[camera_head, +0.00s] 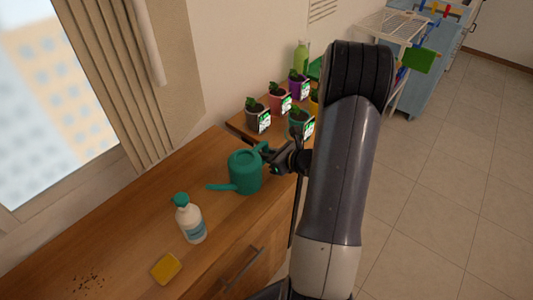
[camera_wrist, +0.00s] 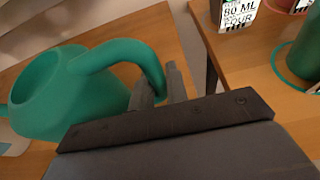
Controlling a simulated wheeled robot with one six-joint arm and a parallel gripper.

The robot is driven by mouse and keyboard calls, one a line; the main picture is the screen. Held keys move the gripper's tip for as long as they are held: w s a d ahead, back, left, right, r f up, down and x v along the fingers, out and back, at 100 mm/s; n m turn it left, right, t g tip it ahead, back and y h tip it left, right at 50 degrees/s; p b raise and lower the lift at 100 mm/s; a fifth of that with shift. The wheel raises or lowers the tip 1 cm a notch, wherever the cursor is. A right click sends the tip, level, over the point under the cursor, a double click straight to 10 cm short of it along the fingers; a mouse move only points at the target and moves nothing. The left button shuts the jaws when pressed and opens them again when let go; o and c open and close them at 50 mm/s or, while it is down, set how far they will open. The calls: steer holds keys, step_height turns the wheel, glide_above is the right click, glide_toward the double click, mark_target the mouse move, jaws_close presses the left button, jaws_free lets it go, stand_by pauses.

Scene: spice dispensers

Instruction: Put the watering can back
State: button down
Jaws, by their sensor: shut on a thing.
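The green watering can (camera_head: 245,172) is at the far right end of the wooden counter in the head view, its spout pointing left. In the wrist view the can (camera_wrist: 60,95) fills the left side, with its open top and curved handle showing. My gripper (camera_head: 277,160) is at the handle side of the can. In the wrist view my gripper (camera_wrist: 160,85) is shut on the handle near its lower end. The can looks about upright in the head view. I cannot tell whether its base touches the counter.
A white bottle with a green cap (camera_head: 190,222) and a yellow sponge (camera_head: 166,268) are on the counter (camera_head: 130,235). Dark specks (camera_head: 88,282) lie at its near left. Several labelled potted plants (camera_head: 257,116) stand on a wooden surface beyond the can. A white wire rack (camera_head: 395,25) stands farther back.

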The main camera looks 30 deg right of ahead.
steer(key=shift+f, duration=0.1)
steer(key=c, duration=1.8)
jaws_free()
steer(key=shift+c, duration=0.2)
steer(key=o, duration=0.5)
steer(key=shift+c, duration=0.2)
steer(key=v, duration=1.2)
